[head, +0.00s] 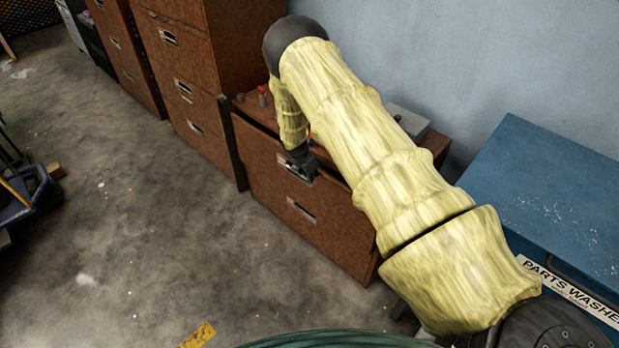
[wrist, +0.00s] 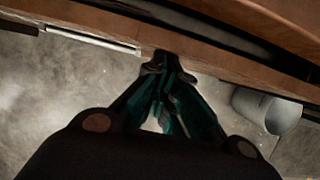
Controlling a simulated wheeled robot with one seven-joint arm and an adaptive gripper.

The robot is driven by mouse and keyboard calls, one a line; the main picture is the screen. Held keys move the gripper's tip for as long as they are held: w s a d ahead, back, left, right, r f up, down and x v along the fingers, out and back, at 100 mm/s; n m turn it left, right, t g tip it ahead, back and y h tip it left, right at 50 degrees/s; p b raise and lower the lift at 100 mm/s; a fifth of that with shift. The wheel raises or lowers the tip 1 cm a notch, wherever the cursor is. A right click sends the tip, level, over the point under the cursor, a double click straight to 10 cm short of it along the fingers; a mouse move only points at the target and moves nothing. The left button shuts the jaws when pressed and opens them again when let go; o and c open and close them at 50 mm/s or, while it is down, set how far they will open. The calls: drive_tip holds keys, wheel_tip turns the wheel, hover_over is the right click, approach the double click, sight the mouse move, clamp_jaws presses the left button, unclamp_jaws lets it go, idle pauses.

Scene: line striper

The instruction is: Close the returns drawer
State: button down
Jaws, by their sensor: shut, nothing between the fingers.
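A low brown cabinet has an upper drawer (head: 265,150) whose front stands out from the body. No label is readable, so I cannot confirm that it is the returns drawer. In the wrist view a dark gap runs behind the drawer's front (wrist: 215,72), so it is partly open. My gripper (head: 303,170) is at that front, beside its handle, and my arm hides part of the cabinet top. In the wrist view my gripper (wrist: 165,68) has its fingers together, empty, with tips at the drawer front's edge. I cannot tell whether they touch it.
A lower drawer handle (head: 300,210) sits below. Taller brown cabinets (head: 185,75) stand to the left. A blue parts washer (head: 545,190) is at the right. A grey cylinder (wrist: 267,110) shows near the drawer in the wrist view. The concrete floor (head: 130,220) in front is mostly clear.

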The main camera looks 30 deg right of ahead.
sight(319, 169)
drive_tip(key=d, duration=0.1)
drive_tip(key=w+d+b, duration=0.1)
drive_tip(key=d, duration=0.1)
drive_tip(key=shift+w+d+f, duration=0.1)
drive_tip(key=shift+d+f, duration=0.1)
drive_tip(key=shift+d, duration=0.05)
drive_tip(key=shift+w+d+r, duration=0.15)
drive_tip(key=shift+d+r, duration=0.1)
drive_tip(key=shift+r, duration=0.05)
drive_tip(key=s+a+r+b, duration=0.2)
drive_tip(key=s+a+r, duration=0.1)
drive_tip(key=a+r, duration=0.4)
drive_tip(key=shift+v, duration=1)
